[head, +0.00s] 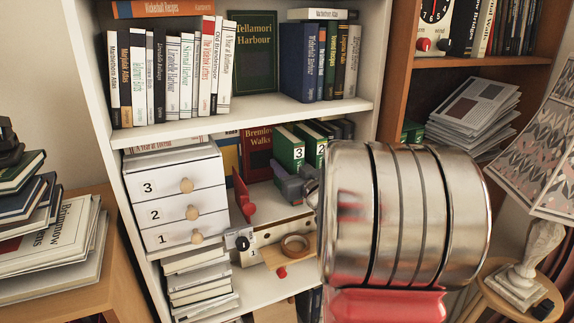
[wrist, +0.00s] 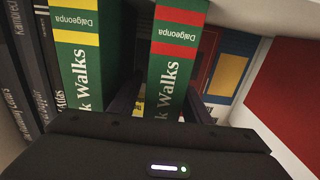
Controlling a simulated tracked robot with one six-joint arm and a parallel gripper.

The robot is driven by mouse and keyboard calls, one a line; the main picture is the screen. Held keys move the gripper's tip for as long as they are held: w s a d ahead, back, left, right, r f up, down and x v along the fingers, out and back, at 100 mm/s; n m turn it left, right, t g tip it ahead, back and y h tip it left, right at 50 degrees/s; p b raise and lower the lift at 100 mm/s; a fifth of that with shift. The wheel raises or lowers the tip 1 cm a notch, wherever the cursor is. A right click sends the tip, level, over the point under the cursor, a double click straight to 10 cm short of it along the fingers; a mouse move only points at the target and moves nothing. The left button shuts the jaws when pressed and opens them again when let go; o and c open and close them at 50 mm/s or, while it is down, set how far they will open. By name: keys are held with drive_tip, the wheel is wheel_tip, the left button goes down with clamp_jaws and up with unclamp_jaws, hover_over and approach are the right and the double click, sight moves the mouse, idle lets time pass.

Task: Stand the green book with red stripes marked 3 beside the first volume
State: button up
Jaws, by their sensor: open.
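The green book with red stripes (wrist: 178,62) stands upright on the middle shelf. In the head view its spine, marked 3 (head: 289,150), is at the left of two green books. My gripper (head: 293,184) is at the lower part of that spine. In the wrist view, which looks upside down, its open fingers (wrist: 160,108) lie on either side of the red-striped book; contact cannot be told. A green book with yellow stripes (wrist: 78,60), also marked 3 in the head view (head: 315,148), stands beside it with a gap. I cannot identify the first volume.
A red upright panel (head: 242,196) stands left of my gripper. A white drawer unit (head: 178,198) is further left. The upper shelf (head: 250,108) limits room above.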

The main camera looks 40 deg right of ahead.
drive_tip(key=v, duration=1.1)
drive_tip(key=shift+s+a, duration=0.1)
drive_tip(key=shift+s, duration=0.05)
idle(0.6)
